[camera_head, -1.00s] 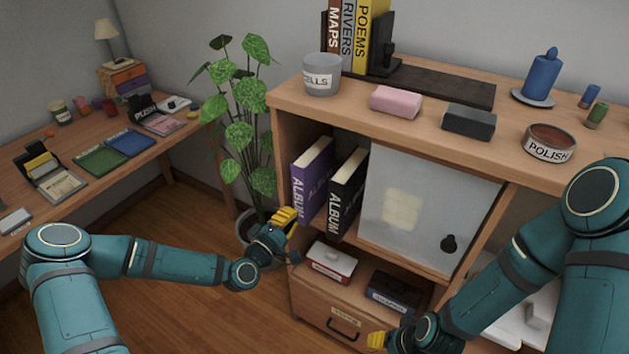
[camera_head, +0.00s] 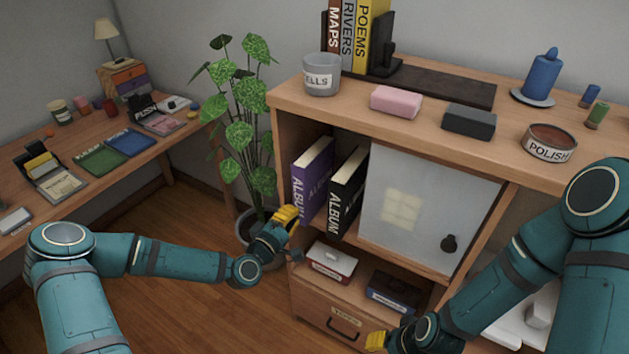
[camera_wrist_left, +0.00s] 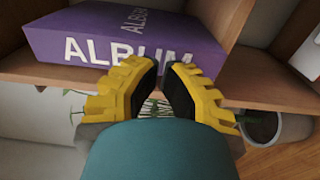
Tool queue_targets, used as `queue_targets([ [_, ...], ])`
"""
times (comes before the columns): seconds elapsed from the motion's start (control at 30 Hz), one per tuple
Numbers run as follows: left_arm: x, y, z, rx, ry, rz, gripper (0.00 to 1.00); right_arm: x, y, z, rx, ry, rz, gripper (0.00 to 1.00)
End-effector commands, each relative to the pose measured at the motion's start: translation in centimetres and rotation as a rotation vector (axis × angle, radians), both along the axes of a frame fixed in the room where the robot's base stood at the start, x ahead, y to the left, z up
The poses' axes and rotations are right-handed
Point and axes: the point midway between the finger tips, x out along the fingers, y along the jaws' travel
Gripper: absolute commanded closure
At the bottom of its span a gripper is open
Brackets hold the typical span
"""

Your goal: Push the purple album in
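The purple album (camera_head: 313,178) stands upright in the open left compartment of the cabinet, left of a black album (camera_head: 347,192). Its spine with white lettering faces out. In the left wrist view the purple album (camera_wrist_left: 120,38) lies across the top, its spine just beyond the fingers. My left gripper (camera_head: 290,214) is in front of the lower part of the spine. In the wrist view its yellow fingertips (camera_wrist_left: 168,66) are close together with nothing between them. Whether they touch the spine I cannot tell. My right gripper (camera_head: 376,341) is low at the front; its fingers are unclear.
Below are two boxes, one red and white (camera_head: 331,262) and one dark (camera_head: 394,291), above a drawer (camera_head: 335,318). A potted plant (camera_head: 245,125) stands close left of the cabinet.

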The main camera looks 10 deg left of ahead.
Motion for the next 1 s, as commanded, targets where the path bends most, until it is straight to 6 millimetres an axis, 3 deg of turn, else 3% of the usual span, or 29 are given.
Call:
queue_targets([
  [1.0, 1.1, -0.4, 0.0, 0.001, 0.0, 0.0, 1.0, 0.0, 0.0, -0.3, 0.0, 0.0, 0.0, 0.53],
])
